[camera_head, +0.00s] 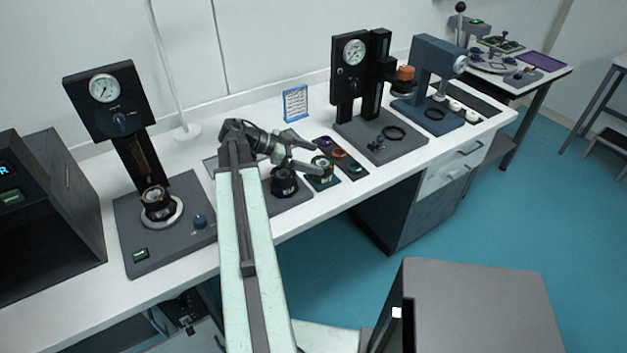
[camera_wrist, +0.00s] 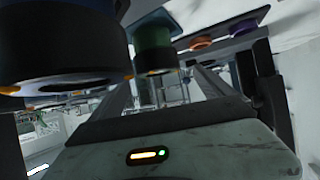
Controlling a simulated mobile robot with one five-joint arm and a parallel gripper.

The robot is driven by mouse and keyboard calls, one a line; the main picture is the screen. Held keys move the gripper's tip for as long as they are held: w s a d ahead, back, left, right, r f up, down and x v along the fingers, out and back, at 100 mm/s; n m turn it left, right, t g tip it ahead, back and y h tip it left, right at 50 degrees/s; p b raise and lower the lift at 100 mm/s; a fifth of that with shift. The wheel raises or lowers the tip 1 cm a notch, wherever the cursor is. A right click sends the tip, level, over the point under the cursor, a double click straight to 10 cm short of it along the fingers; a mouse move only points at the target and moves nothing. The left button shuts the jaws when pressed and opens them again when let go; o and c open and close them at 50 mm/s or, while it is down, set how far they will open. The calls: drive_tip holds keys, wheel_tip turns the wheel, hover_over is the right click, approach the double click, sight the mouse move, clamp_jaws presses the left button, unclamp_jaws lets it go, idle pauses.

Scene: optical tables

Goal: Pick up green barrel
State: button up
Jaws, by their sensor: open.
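The green barrel (camera_wrist: 152,48) shows in the wrist view, just left of the middle, with a dark band around it; this view looks upside down. In the head view the barrel (camera_head: 321,162) stands on a small dark pad on the white table and is partly hidden by my fingers. My gripper (camera_head: 317,156) is open, with its two fingers spread close to the barrel. I cannot tell whether a finger touches it.
A black cylindrical fixture (camera_head: 284,181) stands close to my gripper on the left and looms large in the wrist view (camera_wrist: 60,45). Orange (camera_wrist: 200,42) and purple (camera_wrist: 246,25) pieces lie beyond. A press with a gauge (camera_head: 354,53) stands to the right.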

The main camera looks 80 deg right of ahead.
sight(323, 162)
drive_tip(key=b+x, duration=0.2)
drive_tip(key=x, duration=0.1)
drive_tip(key=b+x, duration=0.1)
drive_tip(key=x, duration=0.3)
drive_tip(key=shift+w+a+f+b, duration=0.15)
drive_tip(key=shift+f+b, duration=0.2)
drive_tip(key=shift+s, duration=0.25)
drive_tip(key=shift+r, duration=0.1)
drive_tip(key=c, duration=1.6)
wheel_tip(323, 162, up, 10)
drive_tip(key=p, duration=1)
drive_tip(key=shift+r, duration=0.15)
